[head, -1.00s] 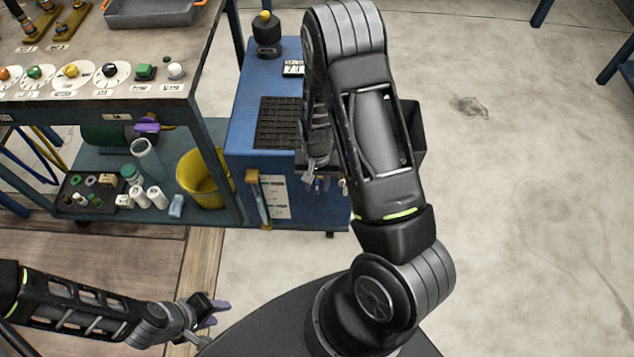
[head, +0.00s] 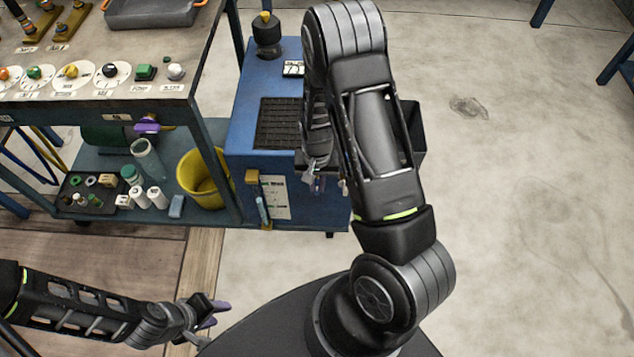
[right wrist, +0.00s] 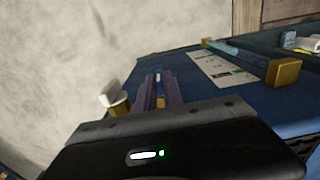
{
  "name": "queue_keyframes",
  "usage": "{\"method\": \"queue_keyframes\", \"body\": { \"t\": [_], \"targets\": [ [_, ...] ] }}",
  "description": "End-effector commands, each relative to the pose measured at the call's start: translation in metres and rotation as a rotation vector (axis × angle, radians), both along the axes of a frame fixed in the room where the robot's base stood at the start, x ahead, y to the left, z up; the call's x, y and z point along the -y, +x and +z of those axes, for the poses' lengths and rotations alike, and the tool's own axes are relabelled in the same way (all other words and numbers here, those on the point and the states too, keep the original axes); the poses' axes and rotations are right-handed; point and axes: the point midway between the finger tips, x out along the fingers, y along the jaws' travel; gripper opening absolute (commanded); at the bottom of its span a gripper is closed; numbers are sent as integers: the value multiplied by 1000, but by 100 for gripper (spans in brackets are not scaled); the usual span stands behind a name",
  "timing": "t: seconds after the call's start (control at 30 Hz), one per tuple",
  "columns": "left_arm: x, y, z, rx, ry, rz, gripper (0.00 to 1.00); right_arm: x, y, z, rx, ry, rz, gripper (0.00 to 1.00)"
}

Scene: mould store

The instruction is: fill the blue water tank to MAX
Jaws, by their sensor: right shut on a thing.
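The blue water tank (head: 246,110) stands right of the bench, with a dark grille on top. On its front are a label (head: 275,198) and an upright sight tube (head: 263,208) under a brass block. The tube's lower part looks light blue, the upper part darker; its marks are unreadable. My right gripper (head: 316,181) is at the tank's front, right of the label. In the right wrist view its purple fingers (right wrist: 161,92) are shut on a small blue-and-brass piece, perhaps a tap handle. A white-and-brass fitting (right wrist: 116,103) sits beside them. My left gripper (head: 211,314) is open and empty, low at left.
A yellow bucket (head: 203,178), a clear cylinder (head: 148,160) and small bottles stand on the bench's lower shelf. A black knob-like object (head: 267,36) stands on the tank's top. A black box (head: 413,130) is partly hidden behind my right arm.

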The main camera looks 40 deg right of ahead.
Motion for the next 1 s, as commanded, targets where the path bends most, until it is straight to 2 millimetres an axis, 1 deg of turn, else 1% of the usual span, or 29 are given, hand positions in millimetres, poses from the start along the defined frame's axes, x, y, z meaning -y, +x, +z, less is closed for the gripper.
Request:
{"method": "queue_keyframes", "body": {
  "t": [0.17,0.37,0.47,0.57,0.8,0.9,1.0],
  "targets": [
    [0,0,-6,0,0,0,36,1,0,-2,12,16,-3,0],
    [0,0,-26,0,0,-1,36,4,-1,-5,55,71,-8,0],
    [0,0,-42,1,1,-2,36,5,-2,-7,89,114,-8,0],
    [-1,0,-64,1,1,-3,36,7,-3,-11,128,165,-11,0],
    [-1,0,-125,1,1,-2,36,11,-6,-15,233,297,-8,0],
    [-1,0,-146,0,1,-1,36,11,-6,-14,271,349,-7,0],
    [0,0,-162,-1,1,1,36,11,-7,-12,304,393,-3,0]
  ]
}}
